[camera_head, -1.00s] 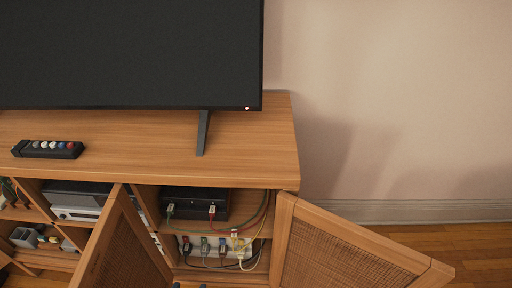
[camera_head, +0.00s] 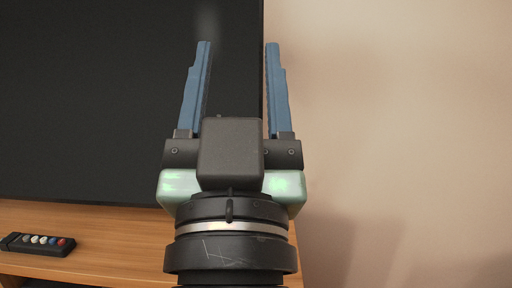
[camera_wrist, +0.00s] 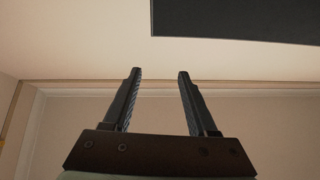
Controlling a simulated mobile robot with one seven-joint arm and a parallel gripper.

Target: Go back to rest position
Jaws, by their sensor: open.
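My gripper (camera_head: 238,50) is raised in front of the television (camera_head: 90,100) in the head view. Its two blue fingers point up, stand wide apart and hold nothing. The left finger overlaps the dark screen and the right one lies at the screen's right edge, against the wall. In the wrist view my gripper (camera_wrist: 156,72) is also open and empty, with a dark panel (camera_wrist: 240,18) at the upper right.
The wooden cabinet top (camera_head: 110,230) runs along the bottom of the head view, with a black remote with coloured buttons (camera_head: 38,243) at the left. The beige wall (camera_head: 400,130) on the right is bare. The cabinet's open doors and inside are out of view now.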

